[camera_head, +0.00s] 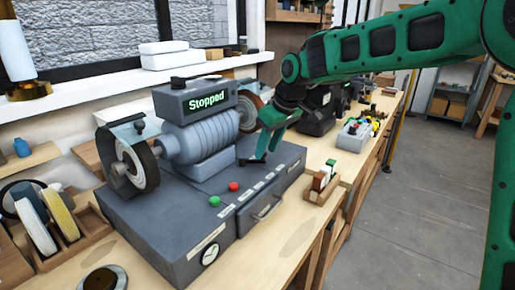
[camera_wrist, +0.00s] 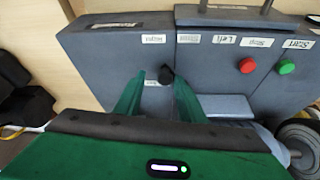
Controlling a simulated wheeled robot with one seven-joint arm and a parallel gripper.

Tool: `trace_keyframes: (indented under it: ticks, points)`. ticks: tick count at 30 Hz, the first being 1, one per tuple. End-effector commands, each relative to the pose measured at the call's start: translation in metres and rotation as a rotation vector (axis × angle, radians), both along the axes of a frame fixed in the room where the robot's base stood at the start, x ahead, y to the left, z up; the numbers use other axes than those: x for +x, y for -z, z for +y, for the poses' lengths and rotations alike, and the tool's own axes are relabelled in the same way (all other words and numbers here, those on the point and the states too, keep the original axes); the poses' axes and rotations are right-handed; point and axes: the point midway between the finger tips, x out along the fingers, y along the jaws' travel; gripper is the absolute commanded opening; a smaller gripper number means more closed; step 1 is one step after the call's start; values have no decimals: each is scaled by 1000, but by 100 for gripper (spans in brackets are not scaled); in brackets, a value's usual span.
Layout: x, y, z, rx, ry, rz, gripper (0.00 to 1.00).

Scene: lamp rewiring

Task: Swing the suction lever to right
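The suction lever (camera_wrist: 166,74) shows in the wrist view as a small black knob on the grey machine base (camera_head: 170,243), with small labels close to it. My gripper (camera_wrist: 158,80) is open, with one green finger on each side of the knob. The right finger is close to the knob; a gap shows on the left. I cannot tell whether either finger touches it. In the head view my gripper (camera_head: 262,155) is low over the right part of the base, and the lever is hard to make out there.
The grinder's display (camera_head: 207,102) reads "Stopped". A grinding wheel (camera_head: 140,165) stands at the left. A green button (camera_head: 214,202) and a red button (camera_head: 234,186) are on the base. A small wooden holder (camera_head: 321,186) stands on the bench to the right.

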Motion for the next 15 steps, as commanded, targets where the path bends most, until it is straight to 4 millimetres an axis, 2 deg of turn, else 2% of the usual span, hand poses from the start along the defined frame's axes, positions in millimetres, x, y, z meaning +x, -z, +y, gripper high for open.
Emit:
trace_keyframes:
  ticks: [8, 15]
  points:
    - [-2, -5, 3, 2, -7, -2, 36]
    - [-11, -40, -7, 3, -5, -4, 36]
